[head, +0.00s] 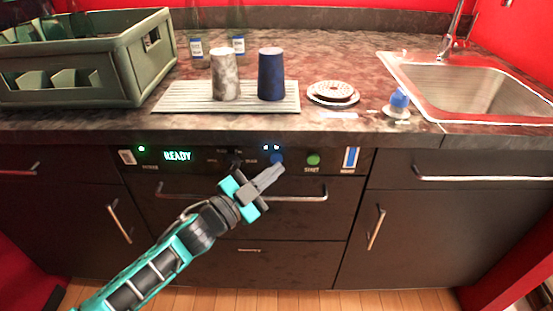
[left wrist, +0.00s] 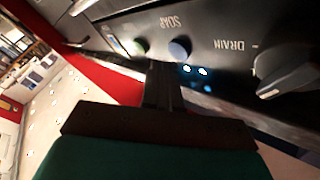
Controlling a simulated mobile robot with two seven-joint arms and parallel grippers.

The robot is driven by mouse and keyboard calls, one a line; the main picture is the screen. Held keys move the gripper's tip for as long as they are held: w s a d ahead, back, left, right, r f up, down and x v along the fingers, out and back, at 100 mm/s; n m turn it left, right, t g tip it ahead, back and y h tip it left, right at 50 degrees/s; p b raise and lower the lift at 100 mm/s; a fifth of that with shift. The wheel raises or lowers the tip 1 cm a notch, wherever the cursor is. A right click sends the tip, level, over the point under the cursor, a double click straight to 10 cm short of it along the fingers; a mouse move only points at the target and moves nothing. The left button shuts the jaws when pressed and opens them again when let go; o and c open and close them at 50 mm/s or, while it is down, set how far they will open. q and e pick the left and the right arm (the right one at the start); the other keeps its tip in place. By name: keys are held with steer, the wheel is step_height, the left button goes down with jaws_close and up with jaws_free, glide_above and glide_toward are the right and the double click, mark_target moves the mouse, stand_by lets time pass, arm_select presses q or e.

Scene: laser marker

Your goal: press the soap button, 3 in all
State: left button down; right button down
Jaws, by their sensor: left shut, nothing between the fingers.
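The soap button is a round blue button (head: 277,158) on the dark front panel, and it also shows in the left wrist view (left wrist: 180,48) beside the word SOAP. Two small lights (head: 270,147) above it are lit; they also glow in the wrist view (left wrist: 195,70), with a fainter blue glow near them. My left gripper (head: 281,169) is shut and empty, its fingertips just in front of and below the button. In the wrist view the fingertips (left wrist: 162,68) are close to the button; I cannot tell whether they touch. My right gripper is not in view.
The panel has a READY display (head: 178,156), a drain knob (left wrist: 285,68) and a green START button (head: 313,160). Drawer handles stick out below the panel.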

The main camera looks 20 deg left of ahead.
arm_select(q)
steer(key=shift+w, duration=0.15)
stand_by(0.4)
steer(key=shift+w+a, duration=0.15)
steer(key=shift+w, duration=0.1)
steer(key=shift+w+a, duration=0.1)
steer(key=shift+w, duration=0.25)
stand_by(0.7)
steer(key=shift+s, duration=0.1)
steer(key=shift+s+d+p, duration=0.2)
steer(key=shift+s+p, duration=0.25)
steer(key=shift+s, duration=0.2)
steer(key=s+p, duration=0.1)
steer(key=s, duration=0.1)
steer(key=s+d, duration=0.1)
steer(key=s, duration=0.2)
steer(key=shift+d+p, duration=0.2)
steer(key=shift+p, duration=0.15)
